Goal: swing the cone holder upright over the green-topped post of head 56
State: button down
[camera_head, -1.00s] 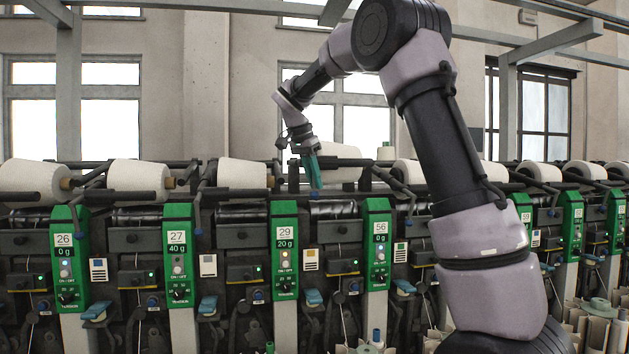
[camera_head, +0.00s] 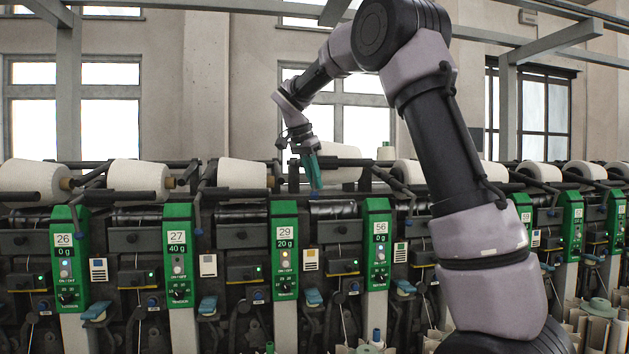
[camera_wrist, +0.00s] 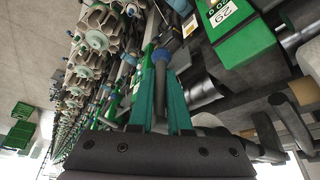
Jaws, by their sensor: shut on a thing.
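The green-topped post of head 56 (camera_head: 377,215) stands upright in the head view, right of my gripper (camera_head: 314,184). My gripper points down between the posts of heads 29 and 56, with its teal fingers above the dark roller. In the wrist view my gripper (camera_wrist: 161,72) is shut on a dark bar with a blue end, the handle of the cone holder (camera_wrist: 161,56). The rest of the holder is mostly hidden by my gripper and arm.
The green post of head 29 (camera_head: 284,235) is close on the left of my gripper; it also shows in the wrist view (camera_wrist: 245,40). A white cone (camera_head: 338,152) lies behind my gripper. More cones and heads line both sides.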

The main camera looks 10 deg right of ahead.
jog(key=shift+h, duration=0.3)
dwell(0.4)
jog(key=h, duration=0.1)
jog(key=d+h, duration=0.1)
jog(key=h, duration=0.1)
jog(key=shift+d+r, duration=0.1)
jog(key=shift+d, duration=0.05)
jog(key=shift+d+r+n+t+h, duration=0.35)
jog(key=shift+d+r+n+h, duration=0.25)
jog(key=shift+h, duration=1.55)
jog(key=shift+d+r+n+t+h, duration=0.25)
jog(key=shift+d+r+t+h, duration=0.35)
jog(key=shift+h, duration=1.6)
jog(key=shift+d+r+n+t+h, duration=0.15)
jog(key=shift+d+r+n+h, duration=0.45)
jog(key=shift+h, duration=1.55)
jog(key=shift+a+r, duration=0.2)
